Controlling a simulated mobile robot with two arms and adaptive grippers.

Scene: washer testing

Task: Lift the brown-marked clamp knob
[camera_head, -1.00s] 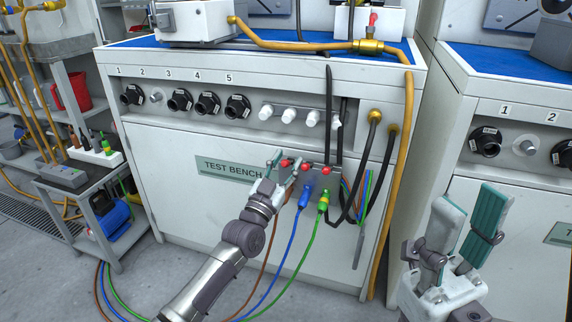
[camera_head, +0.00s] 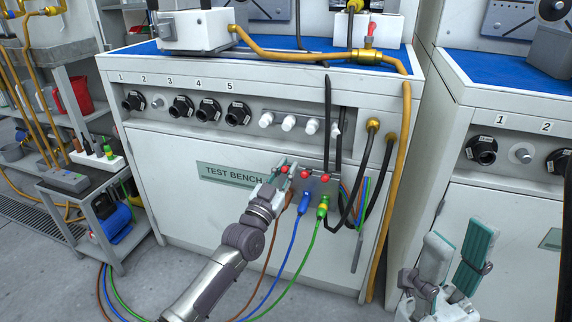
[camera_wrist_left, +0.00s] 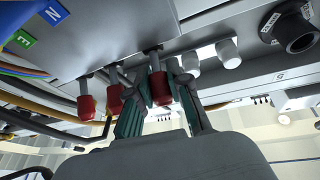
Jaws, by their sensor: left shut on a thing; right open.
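Three red clamp knobs stick out from the test bench's terminal panel. My left gripper (camera_head: 279,176) is shut on the leftmost knob (camera_head: 284,170), above the brown cable (camera_head: 267,244). That knob (camera_wrist_left: 160,88) shows between the fingers in the left wrist view, on its metal shaft. I cannot tell whether it has risen. The middle knob (camera_head: 304,175) and right knob (camera_head: 326,177) are free, above the blue plug (camera_head: 305,203) and green plug (camera_head: 323,206). The brown marking is hidden. My right gripper (camera_head: 457,258) is open and empty at lower right.
The blue N label (camera_wrist_left: 54,13) and green E label (camera_wrist_left: 21,39) show in the wrist view. White knobs (camera_head: 288,123) sit above the panel. Black hoses and a yellow hose (camera_head: 386,210) hang at its right. A cart (camera_head: 90,215) stands left.

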